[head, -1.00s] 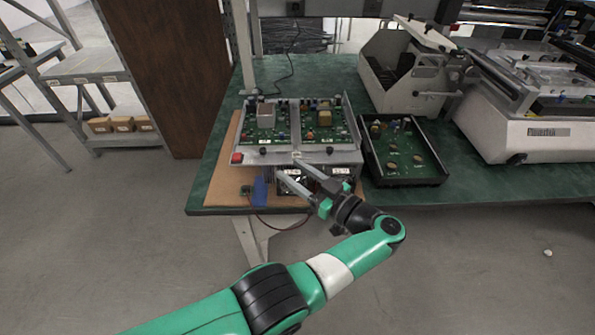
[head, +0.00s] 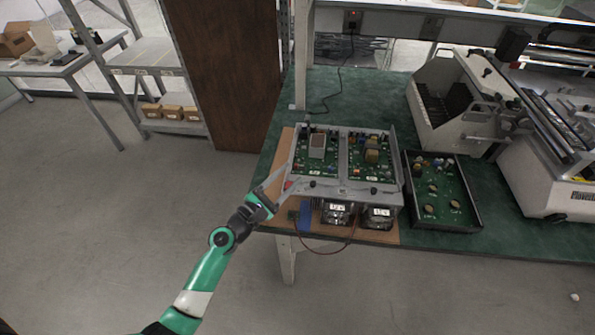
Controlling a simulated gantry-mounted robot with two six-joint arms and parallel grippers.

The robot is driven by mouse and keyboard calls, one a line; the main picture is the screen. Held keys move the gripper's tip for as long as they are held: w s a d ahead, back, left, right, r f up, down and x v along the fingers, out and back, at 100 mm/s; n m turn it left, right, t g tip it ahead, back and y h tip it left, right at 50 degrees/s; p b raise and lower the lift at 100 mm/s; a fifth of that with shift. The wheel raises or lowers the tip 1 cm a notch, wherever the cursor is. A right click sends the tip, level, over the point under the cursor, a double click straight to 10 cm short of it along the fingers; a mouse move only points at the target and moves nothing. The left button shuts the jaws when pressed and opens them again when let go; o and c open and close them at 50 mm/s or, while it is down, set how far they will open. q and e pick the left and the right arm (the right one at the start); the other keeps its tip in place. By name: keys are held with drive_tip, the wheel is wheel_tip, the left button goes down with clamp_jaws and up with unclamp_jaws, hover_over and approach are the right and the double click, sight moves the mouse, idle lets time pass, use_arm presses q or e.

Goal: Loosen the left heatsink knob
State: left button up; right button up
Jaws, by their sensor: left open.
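A metal-framed unit with green circuit boards (head: 345,158) sits on the bench. Two small black knobs show on its front metal edge: the left heatsink knob (head: 312,184) and a right one (head: 373,191). My left gripper (head: 288,179) is open and empty at the unit's front left corner. Its fingers point up and right, just left of the left knob. I cannot tell whether a finger touches the frame. A red part lies at that corner, partly behind the fingers. My right gripper is not in view.
Two fans (head: 337,213) sit under the unit's front edge, with a red wire hanging below. A black tray with a green board (head: 444,222) stands to the right. A white machine (head: 452,98) is behind it. The green bench (head: 527,242) is bare at front right.

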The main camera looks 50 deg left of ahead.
sight(311, 184)
use_arm(q)
drive_tip(key=s+d+f+n+g+h, duration=0.15)
drive_tip(key=s+d+n+h, duration=0.25)
drive_tip(key=s, duration=0.4)
drive_tip(key=shift+t, duration=0.25)
drive_tip(key=w, duration=0.4)
drive_tip(key=w+b, duration=0.1)
drive_tip(key=w, duration=0.6)
drive_tip(key=shift+w+d+f, duration=0.15)
drive_tip(key=shift+w+f, duration=0.2)
drive_tip(key=shift+w, duration=0.05)
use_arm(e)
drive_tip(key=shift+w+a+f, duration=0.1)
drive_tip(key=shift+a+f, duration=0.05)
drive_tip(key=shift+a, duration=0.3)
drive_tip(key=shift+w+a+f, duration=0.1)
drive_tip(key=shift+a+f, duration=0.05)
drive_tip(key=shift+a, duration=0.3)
use_arm(q)
clamp_jaws()
